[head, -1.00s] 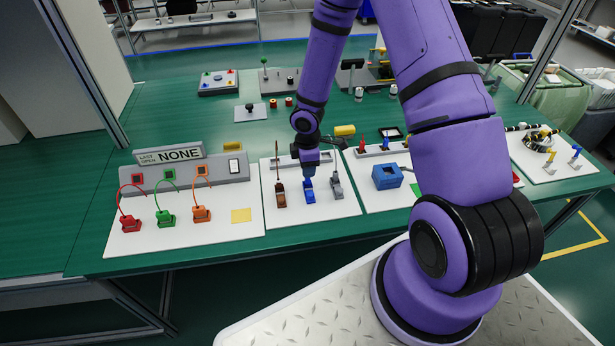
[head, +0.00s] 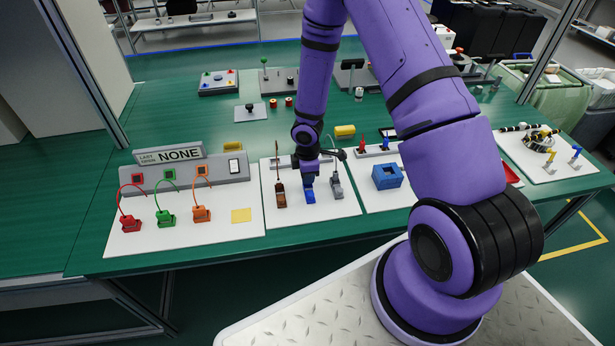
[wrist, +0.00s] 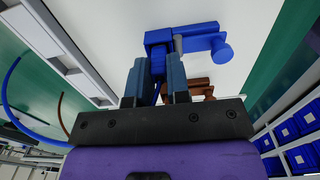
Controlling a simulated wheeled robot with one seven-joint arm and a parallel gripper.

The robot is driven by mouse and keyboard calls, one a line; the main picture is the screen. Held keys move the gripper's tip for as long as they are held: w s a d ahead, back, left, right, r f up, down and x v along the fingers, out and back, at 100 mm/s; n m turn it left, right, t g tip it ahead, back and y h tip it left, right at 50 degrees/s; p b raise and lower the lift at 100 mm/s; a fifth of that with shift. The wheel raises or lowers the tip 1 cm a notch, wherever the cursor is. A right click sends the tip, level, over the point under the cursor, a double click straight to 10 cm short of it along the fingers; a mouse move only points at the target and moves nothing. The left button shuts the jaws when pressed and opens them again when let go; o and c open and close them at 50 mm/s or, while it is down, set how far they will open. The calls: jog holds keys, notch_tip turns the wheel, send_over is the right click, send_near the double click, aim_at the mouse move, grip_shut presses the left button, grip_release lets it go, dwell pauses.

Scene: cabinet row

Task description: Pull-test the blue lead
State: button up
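The blue lead's plug (head: 309,196) sits on the white board, between a brown plug (head: 281,196) on its left and a grey plug (head: 336,188) on its right. My gripper (head: 309,180) points down over the blue plug. In the wrist view, the two blue-grey fingers (wrist: 157,72) stand on either side of an upright part of the blue plug (wrist: 185,38). The part fills most of the narrow gap, and I cannot tell whether the fingers press on it. The blue cable (wrist: 15,100) loops at the left of the wrist view.
Left is a board with red (head: 130,222), green (head: 165,217) and orange (head: 201,213) plugs under a sign reading NONE (head: 180,154). Right is a blue block (head: 387,176) with an opening. A yellow cylinder (head: 344,130) lies behind my gripper.

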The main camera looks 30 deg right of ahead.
grip_shut()
jog(key=shift+r, duration=0.2)
dwell(3.4)
jog(key=shift+f, duration=0.25)
dwell(1.2)
jog(key=o, duration=0.6)
grip_release()
notch_tip(320, 180, up, 11)
jog(key=shift+f, duration=0.1)
